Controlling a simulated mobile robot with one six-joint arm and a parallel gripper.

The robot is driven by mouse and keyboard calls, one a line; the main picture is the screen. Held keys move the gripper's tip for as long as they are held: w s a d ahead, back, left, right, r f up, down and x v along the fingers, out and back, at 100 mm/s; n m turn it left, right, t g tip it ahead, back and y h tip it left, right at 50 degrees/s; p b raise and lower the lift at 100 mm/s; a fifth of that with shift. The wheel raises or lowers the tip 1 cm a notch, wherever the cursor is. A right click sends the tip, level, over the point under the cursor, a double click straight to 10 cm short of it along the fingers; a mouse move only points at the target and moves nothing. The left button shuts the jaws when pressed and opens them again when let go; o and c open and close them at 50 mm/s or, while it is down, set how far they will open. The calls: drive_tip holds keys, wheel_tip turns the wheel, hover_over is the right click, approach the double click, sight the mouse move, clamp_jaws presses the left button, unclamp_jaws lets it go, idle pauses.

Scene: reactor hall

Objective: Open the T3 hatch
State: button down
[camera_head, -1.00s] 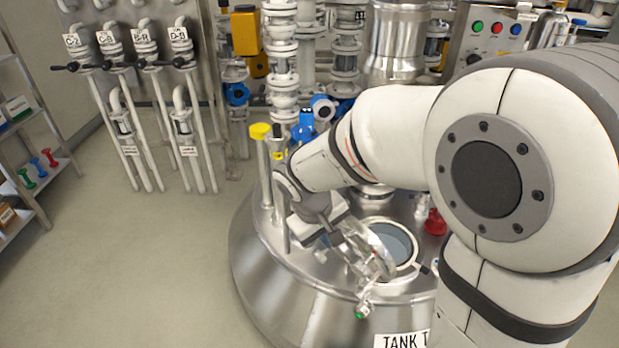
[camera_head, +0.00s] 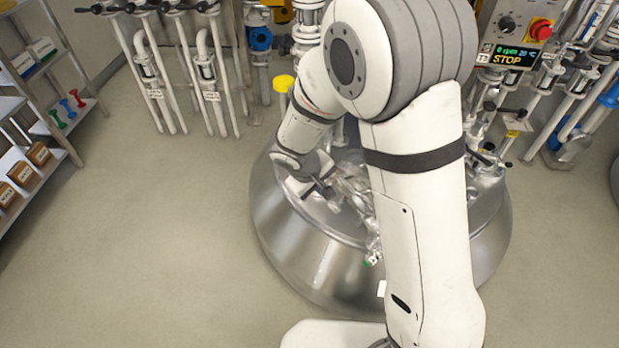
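The steel tank (camera_head: 300,250) stands in the middle, its right half and top largely covered by my arm. Clear and metal parts of the hatch (camera_head: 352,195) show on the tank top just left of my arm link. The hatch opening is hidden behind my arm, so I cannot tell the lid's angle now. My gripper (camera_head: 328,190) is over the left part of the tank top, beside or touching the hatch parts. Its fingertips are too small and cluttered to tell open from shut.
A control panel (camera_head: 512,58) at upper right reads T3, 0 rpm, 20 °C, STOP, with a red knob. Pipes and valves (camera_head: 205,70) line the back. A shelf (camera_head: 40,125) with boxes and dumbbell-shaped items stands left. Floor (camera_head: 150,240) left of the tank is clear.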

drive_tip(key=shift+w+d+p, duration=0.55)
drive_tip(key=shift+w+d, duration=0.85)
drive_tip(key=shift+d, duration=0.15)
drive_tip(key=shift+r, duration=0.1)
